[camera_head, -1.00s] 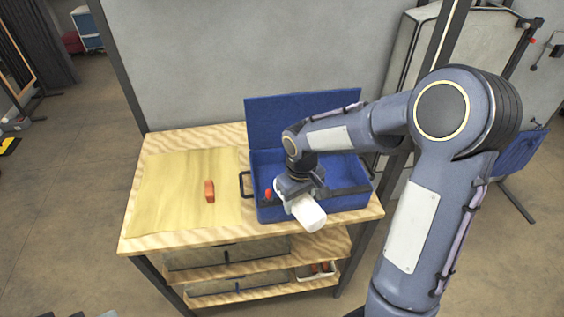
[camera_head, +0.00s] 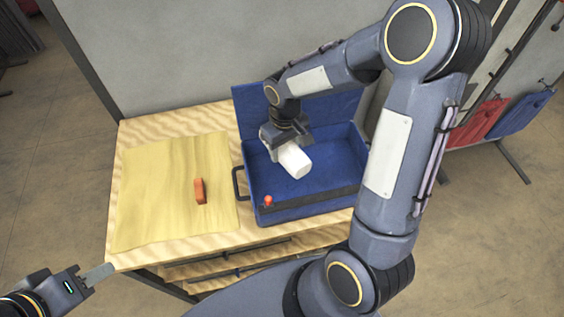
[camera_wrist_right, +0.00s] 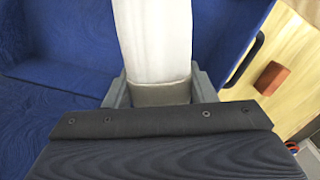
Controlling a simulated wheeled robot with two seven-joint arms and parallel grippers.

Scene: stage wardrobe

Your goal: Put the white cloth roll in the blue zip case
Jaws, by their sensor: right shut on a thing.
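The blue zip case (camera_head: 335,160) stands open on the wooden table, its lid raised at the back. My right gripper (camera_head: 283,150) is shut on the white cloth roll (camera_head: 295,162) and holds it over the left part of the case's interior. The roll's free end points to the front right. In the right wrist view the roll (camera_wrist_right: 154,40) sticks out between the fingers (camera_wrist_right: 158,92), with blue case lining around it. Whether the roll touches the case floor I cannot tell. My left gripper (camera_head: 97,275) is at the lower left, away from the case; its jaw opening is unclear.
An orange block (camera_head: 200,190) lies on a yellow cloth (camera_head: 150,190) left of the case. A small red item (camera_head: 268,201) shows at the case's front left corner. The case's black handle (camera_head: 237,183) faces left. A grey wall (camera_head: 200,60) rises behind the table.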

